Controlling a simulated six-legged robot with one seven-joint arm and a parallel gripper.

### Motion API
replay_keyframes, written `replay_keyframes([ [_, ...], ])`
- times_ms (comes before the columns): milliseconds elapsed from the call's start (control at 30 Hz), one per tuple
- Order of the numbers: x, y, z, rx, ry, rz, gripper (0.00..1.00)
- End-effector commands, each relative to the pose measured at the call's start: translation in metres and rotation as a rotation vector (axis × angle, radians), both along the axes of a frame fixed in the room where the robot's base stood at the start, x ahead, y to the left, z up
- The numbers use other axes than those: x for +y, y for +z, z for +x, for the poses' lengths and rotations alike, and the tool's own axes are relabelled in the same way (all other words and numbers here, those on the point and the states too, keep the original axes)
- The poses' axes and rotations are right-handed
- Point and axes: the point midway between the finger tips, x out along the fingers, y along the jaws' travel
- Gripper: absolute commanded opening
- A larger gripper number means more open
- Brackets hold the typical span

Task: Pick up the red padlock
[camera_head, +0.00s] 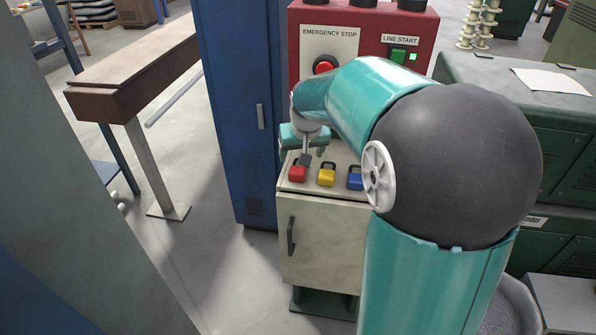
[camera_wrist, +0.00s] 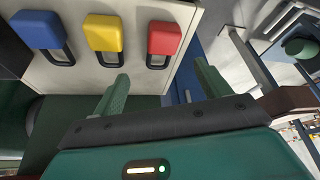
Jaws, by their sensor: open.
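The red padlock (camera_head: 297,173) lies on the pale top of a small cabinet (camera_head: 320,240), at the left end of a row of three. It also shows in the wrist view (camera_wrist: 164,38) with its dark shackle toward my gripper. The yellow padlock (camera_head: 327,177) is in the middle and the blue padlock (camera_head: 355,180) is at the right, partly beside my arm. My gripper (camera_head: 311,155) is above the red padlock's end of the cabinet. In the wrist view its fingers (camera_wrist: 162,72) are open and empty, roughly in line with the red padlock but apart from it.
A red control box (camera_head: 352,30) with an emergency stop button (camera_head: 325,65) and a green line start button (camera_head: 398,56) stands behind the padlocks. A blue locker (camera_head: 238,110) is close on the left. Green cabinets (camera_head: 560,150) stand on the right.

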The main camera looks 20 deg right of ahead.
Motion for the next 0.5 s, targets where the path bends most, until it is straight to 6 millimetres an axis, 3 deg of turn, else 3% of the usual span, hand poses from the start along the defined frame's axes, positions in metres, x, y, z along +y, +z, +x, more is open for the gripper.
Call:
replay_keyframes([
  [167, 0.000, -0.012, 0.004, 0.000, 0.003, 0.001, 0.76],
  [500, -0.002, -0.056, 0.018, 0.001, 0.004, 0.001, 0.76],
])
